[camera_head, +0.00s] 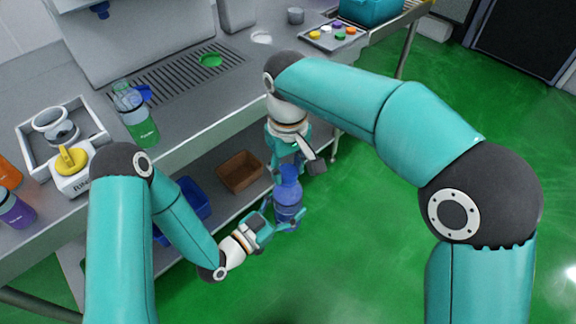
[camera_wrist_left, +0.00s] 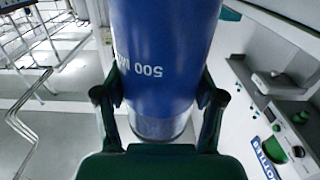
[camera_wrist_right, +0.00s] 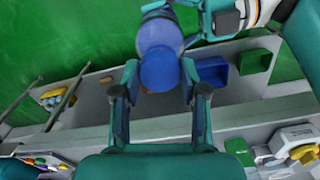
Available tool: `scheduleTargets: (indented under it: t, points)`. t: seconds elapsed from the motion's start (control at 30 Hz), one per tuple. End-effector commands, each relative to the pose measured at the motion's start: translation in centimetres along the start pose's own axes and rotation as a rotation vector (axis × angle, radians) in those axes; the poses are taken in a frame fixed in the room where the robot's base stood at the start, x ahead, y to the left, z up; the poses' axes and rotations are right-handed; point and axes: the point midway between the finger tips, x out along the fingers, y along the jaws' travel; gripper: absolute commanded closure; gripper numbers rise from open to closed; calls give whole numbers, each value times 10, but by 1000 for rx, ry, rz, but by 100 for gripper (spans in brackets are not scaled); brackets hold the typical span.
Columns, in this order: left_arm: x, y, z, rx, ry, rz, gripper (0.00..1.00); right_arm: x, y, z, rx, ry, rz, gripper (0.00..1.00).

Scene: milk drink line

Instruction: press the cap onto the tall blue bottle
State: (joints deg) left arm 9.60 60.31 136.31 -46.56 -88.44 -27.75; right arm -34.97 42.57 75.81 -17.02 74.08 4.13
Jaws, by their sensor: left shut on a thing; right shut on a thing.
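The tall blue bottle (camera_head: 289,192) is upright in front of the counter, off any surface. My left gripper (camera_head: 283,218) is shut on its lower body. In the left wrist view its blue wall (camera_wrist_left: 165,45) with white "500" print fills the space between the fingers. My right gripper (camera_head: 294,165) points down from above at the bottle's top. In the right wrist view it is shut on the round blue cap (camera_wrist_right: 161,70), which is in line with the bottle (camera_wrist_right: 156,32) beyond. Whether the cap is seated on the neck I cannot tell.
A brown bin (camera_head: 240,171) and a blue bin (camera_head: 190,198) sit on the lower shelf behind the bottle. On the counter are a green bottle (camera_head: 140,125), a purple bottle (camera_head: 16,210), a green cap (camera_head: 210,60) on the grate, and a tray (camera_head: 316,41) of coloured caps.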

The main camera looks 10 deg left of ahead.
Motion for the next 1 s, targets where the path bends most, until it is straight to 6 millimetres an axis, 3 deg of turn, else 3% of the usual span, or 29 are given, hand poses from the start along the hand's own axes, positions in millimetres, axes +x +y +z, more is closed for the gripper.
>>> scheduleTargets:
  t: [0.63,0.67,0.8,1.0]
  points:
    - [0,0,-1,1,4,0,98,13,0,0,0,-1,0,71]
    - [0,0,-1,1,4,0,98,13,0,0,0,0,0,54]
    - [0,0,-1,1,4,0,98,13,0,0,0,-1,0,31]
    - [0,0,-1,1,4,0,98,13,0,0,0,-1,0,28]
